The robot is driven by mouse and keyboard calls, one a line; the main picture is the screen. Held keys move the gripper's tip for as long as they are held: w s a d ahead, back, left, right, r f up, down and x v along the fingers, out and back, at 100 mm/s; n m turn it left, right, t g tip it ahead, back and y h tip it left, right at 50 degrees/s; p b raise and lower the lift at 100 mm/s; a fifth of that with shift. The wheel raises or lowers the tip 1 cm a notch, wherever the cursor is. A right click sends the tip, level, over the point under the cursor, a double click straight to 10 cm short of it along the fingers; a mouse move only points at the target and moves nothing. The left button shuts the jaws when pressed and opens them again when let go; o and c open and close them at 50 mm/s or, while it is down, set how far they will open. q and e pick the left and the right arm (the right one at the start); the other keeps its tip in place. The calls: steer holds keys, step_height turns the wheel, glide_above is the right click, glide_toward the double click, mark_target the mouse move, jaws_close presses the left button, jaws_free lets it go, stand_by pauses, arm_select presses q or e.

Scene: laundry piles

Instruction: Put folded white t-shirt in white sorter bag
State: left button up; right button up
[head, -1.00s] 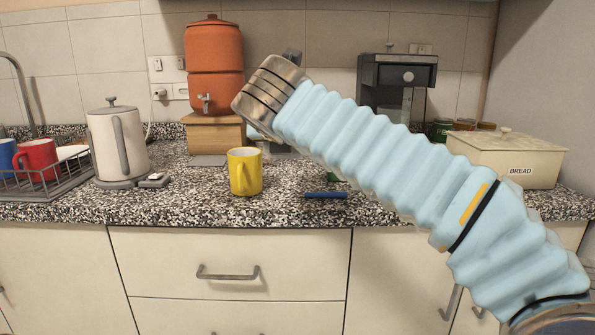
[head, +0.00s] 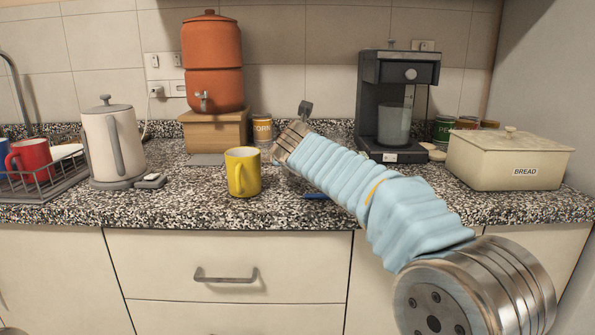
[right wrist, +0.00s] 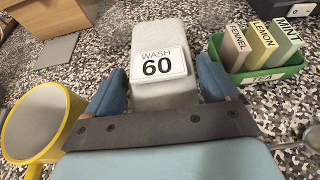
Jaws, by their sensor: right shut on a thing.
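No folded white t-shirt and no white sorter bag can be made out in either view. My right gripper (right wrist: 160,88) shows in the right wrist view with its blue fingers either side of a pale grey block (right wrist: 148,30) labelled "WASH 60". It is shut on this block, above the speckled counter. In the head view my right arm reaches in from the lower right over the counter, and its gripper is hidden behind the arm's end. My left gripper is in neither view.
A yellow mug (head: 242,172) stands left of the right arm's end. A green tray (right wrist: 258,75) of labelled packets lies right of the gripper. A bread bin (head: 508,160), coffee machine (head: 395,105), kettle (head: 112,145) and dish rack (head: 45,182) stand on the counter (head: 205,205).

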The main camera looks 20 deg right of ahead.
step_height(320, 180, down, 4)
steer(key=shift+w+d+r+b, duration=0.1)
steer(key=shift+w+r+b, duration=0.1)
steer(key=shift+b, duration=0.45)
steer(key=o, duration=0.9)
steer(key=shift+s+r, duration=0.1)
steer(key=shift+s, duration=0.05)
